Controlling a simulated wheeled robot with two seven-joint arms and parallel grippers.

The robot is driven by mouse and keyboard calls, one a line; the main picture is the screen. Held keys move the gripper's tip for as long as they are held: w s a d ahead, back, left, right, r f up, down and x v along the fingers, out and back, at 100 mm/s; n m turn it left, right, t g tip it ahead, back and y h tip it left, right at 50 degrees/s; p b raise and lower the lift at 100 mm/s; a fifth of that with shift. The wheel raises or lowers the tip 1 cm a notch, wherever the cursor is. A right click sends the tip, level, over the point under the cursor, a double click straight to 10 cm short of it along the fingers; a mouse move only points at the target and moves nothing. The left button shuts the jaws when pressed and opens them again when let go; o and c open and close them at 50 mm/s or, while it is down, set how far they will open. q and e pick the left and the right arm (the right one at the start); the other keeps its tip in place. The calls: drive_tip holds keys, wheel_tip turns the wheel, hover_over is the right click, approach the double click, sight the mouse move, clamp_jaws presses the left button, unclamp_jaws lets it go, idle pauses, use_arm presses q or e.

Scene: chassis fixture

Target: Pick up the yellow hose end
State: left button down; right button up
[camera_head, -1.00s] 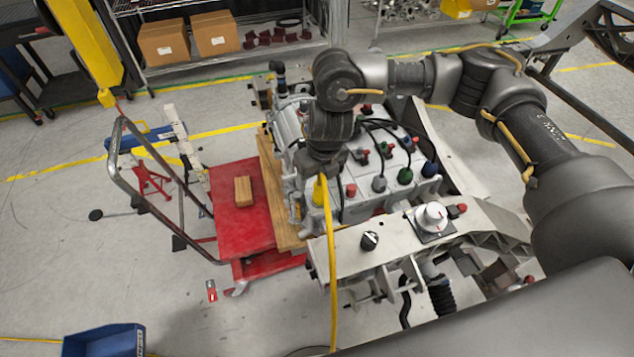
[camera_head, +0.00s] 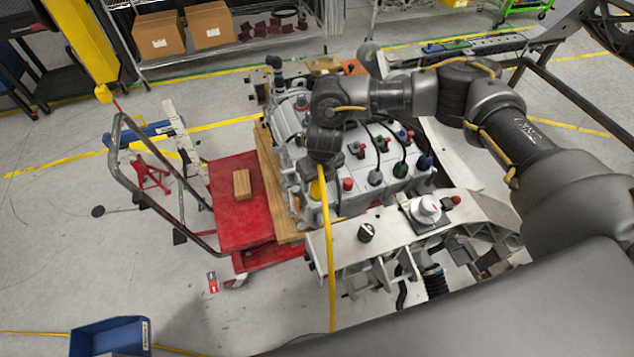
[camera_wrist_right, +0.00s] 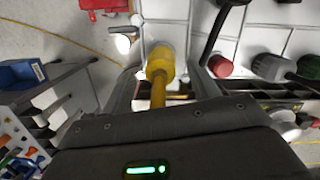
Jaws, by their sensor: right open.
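The yellow hose end (camera_head: 317,188) is a cylindrical connector at the left front of the grey battery-like unit (camera_head: 352,201), with the yellow hose (camera_head: 331,262) hanging from it over the chassis beam. In the right wrist view the yellow hose end (camera_wrist_right: 160,63) stands by the unit's white top face, its thinner neck toward my wrist. My right gripper (camera_head: 320,172) is directly over it. In the wrist view the open fingers of the right gripper (camera_wrist_right: 164,84) are on either side of the neck; contact cannot be told. My left gripper does not show.
Red, green and blue connectors with black cables (camera_head: 383,143) crowd the unit's top to the right. A white round knob (camera_head: 426,208) and a black knob (camera_head: 366,232) stand on the chassis beam. A red cart (camera_head: 237,214) with a wooden block (camera_head: 242,183) is at left.

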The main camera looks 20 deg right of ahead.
sight(317, 184)
drive_tip(key=f, duration=0.1)
drive_tip(key=f+p, duration=0.1)
drive_tip(key=f, duration=0.1)
drive_tip(key=shift+w+f, duration=0.1)
drive_tip(key=shift+w, duration=0.3)
drive_tip(key=shift+f, duration=0.2)
drive_tip(key=c, duration=1.3)
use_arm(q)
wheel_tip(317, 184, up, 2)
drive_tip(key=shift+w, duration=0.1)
use_arm(e)
drive_tip(key=shift+o, duration=0.2)
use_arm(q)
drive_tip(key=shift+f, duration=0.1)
use_arm(e)
drive_tip(key=shift+r, duration=0.1)
